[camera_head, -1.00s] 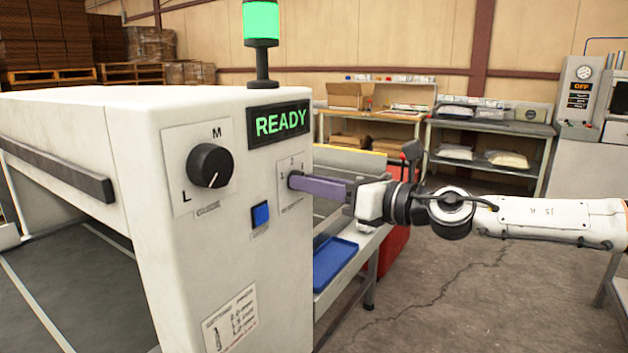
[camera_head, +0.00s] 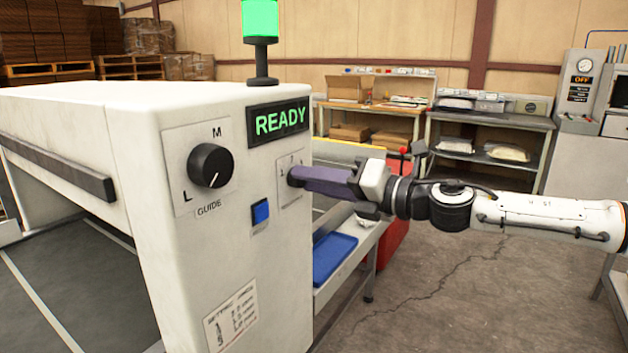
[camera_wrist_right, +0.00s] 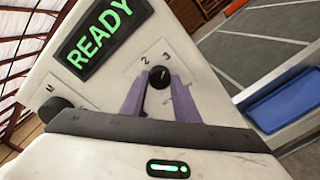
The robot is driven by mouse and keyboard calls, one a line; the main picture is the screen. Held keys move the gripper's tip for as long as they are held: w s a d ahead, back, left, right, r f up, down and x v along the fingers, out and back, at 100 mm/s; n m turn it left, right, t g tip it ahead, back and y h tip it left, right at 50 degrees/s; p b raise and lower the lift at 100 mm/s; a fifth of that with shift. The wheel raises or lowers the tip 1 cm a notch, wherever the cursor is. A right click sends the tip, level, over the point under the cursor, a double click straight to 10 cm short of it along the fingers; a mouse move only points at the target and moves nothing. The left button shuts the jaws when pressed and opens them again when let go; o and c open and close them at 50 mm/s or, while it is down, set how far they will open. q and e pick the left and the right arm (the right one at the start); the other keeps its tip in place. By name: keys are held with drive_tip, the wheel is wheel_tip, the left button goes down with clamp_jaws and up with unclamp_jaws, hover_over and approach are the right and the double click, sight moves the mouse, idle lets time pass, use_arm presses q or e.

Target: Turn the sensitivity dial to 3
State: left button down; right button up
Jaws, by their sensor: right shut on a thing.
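The sensitivity dial (camera_wrist_right: 159,77) is a small black knob on a white plate marked with 2 and 3 on the machine's end face. In the right wrist view its white pointer line is only faintly seen, so I cannot tell the exact setting. My right gripper (camera_head: 293,177) is shut on this dial, one purple finger on each side of it, as the right wrist view (camera_wrist_right: 158,80) also shows. In the head view the fingers hide most of the dial. My left gripper is not in view.
The white machine (camera_head: 180,270) carries a larger black guide dial (camera_head: 210,166), a blue button (camera_head: 260,212) and a green READY display (camera_head: 279,122). A blue tray (camera_head: 333,256) lies beside it, below my right arm. Shelves (camera_head: 490,150) stand behind.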

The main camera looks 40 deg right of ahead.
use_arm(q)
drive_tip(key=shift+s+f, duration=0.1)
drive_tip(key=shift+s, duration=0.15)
use_arm(e)
drive_tip(key=o, duration=1.1)
